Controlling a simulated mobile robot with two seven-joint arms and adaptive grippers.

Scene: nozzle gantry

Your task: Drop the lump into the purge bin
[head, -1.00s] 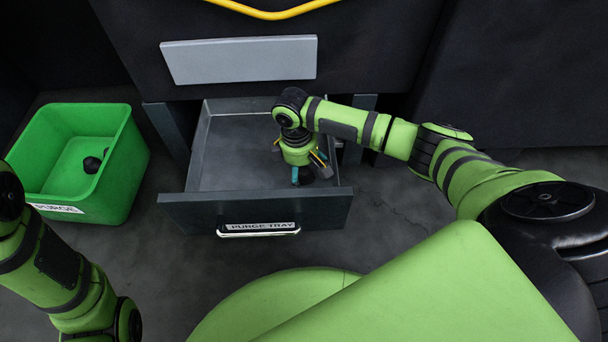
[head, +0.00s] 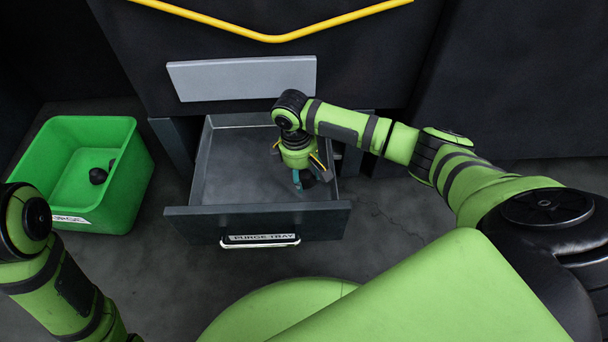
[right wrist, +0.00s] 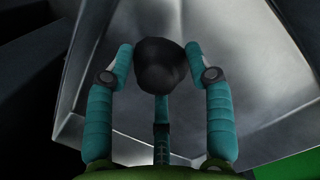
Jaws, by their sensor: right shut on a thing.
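The dark lump (right wrist: 161,66) shows in the right wrist view, between the teal fingertips of my right gripper (right wrist: 163,62). In the head view my right gripper (head: 308,178) points down inside the right part of the open purge tray drawer, shut on the lump, which is mostly hidden there. The green purge bin (head: 137,190) stands on the floor to the left of the drawer, with dark lumps in it. My left arm comes in at the left edge; its gripper is out of view.
The grey purge tray (head: 245,222) is pulled out, with a labelled front and a handle. Its left part looks empty. A dark machine body with a grey panel (head: 240,78) and a yellow bar (head: 275,37) rises behind it. A floor gap separates bin and drawer.

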